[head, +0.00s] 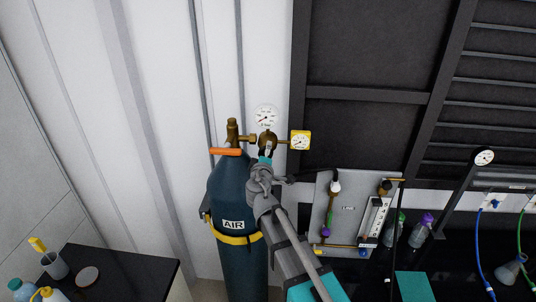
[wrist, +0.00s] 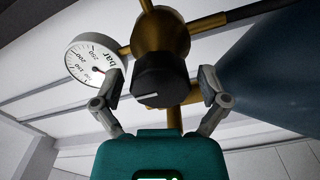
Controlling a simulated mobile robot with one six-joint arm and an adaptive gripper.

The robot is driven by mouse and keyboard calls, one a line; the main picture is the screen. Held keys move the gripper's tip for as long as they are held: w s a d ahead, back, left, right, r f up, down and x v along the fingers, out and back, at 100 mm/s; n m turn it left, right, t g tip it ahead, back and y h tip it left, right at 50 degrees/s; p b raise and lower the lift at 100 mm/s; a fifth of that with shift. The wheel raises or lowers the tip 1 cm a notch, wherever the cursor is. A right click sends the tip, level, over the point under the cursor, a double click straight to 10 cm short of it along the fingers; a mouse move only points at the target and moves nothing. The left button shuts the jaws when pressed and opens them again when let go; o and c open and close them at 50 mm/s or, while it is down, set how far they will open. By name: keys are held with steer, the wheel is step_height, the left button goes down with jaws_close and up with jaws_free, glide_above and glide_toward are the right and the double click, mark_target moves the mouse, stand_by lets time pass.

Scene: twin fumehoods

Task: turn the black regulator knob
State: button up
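The black regulator knob (wrist: 160,80) shows in the wrist view, with a white line on its face, in front of the brass regulator body (wrist: 160,33). My gripper (wrist: 163,84) is open, with one finger on each side of the knob. In the head view, my gripper (head: 266,163) is just below the brass regulator (head: 268,141) and hides the knob there.
The dark AIR cylinder (head: 232,205) stands behind my arm, with a yellow strap and an orange handle (head: 226,151). A white gauge (wrist: 94,61) is close to my left finger. A panel with tubes (head: 347,210) is to the right. A black counter (head: 110,272) is at lower left.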

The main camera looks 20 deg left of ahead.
steer(key=shift+s, duration=0.15)
steer(key=shift+s+d, duration=0.1)
steer(key=shift+s, duration=0.1)
steer(key=v, duration=1.1)
steer(key=shift+s, duration=0.2)
steer(key=shift+d, duration=0.2)
steer(key=w+d+f+m+g+h+b, duration=0.25)
steer(key=d+f, duration=0.25)
steer(key=d, duration=0.3)
steer(key=w+d+f+m+g+h+b, duration=0.1)
steer(key=d+f+m+g+h+b, duration=0.2)
steer(key=d+f, duration=0.4)
steer(key=w+d+f+m+g+h+b, duration=0.1)
steer(key=w+d+f+m+h+b, duration=0.25)
steer(key=d, duration=0.55)
steer(key=s+d+f+m+g+y+b, duration=0.2)
steer(key=s+d+f+m+g+b, duration=0.1)
steer(key=d+f, duration=0.5)
steer(key=s+d+f+m+g+y+b, duration=0.3)
steer(key=s+d+f+g, duration=0.5)
steer(key=f, duration=0.3)
steer(key=shift+s+d+f+m+b, duration=0.35)
steer(key=shift+s+d+m+b, duration=0.35)
steer(key=shift+m, duration=0.5)
